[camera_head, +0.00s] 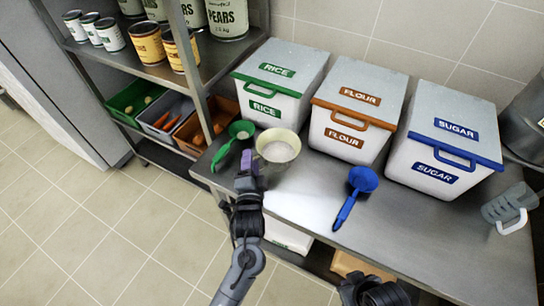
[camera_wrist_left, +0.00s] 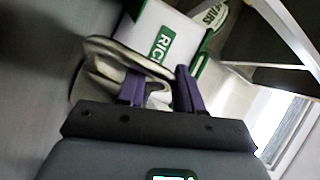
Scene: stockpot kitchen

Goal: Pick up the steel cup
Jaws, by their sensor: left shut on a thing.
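The steel cup (camera_head: 278,146) is a round, open-topped vessel with a pale, shiny wall, in front of the white bin labelled RICE. My left gripper (camera_head: 249,163) has purple fingers and is at the cup's near left side. It is shut on the cup's wall or rim, seen also in the left wrist view (camera_wrist_left: 161,88). Whether the cup is clear of the counter cannot be told. My right gripper (camera_head: 372,291) is only partly in view at the bottom, fingers hidden.
A green scoop (camera_head: 240,131) lies just left of the cup and a blue scoop (camera_head: 356,190) to its right. Bins labelled RICE (camera_head: 270,90), FLOUR (camera_head: 345,125) and SUGAR (camera_head: 440,160) line the back.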

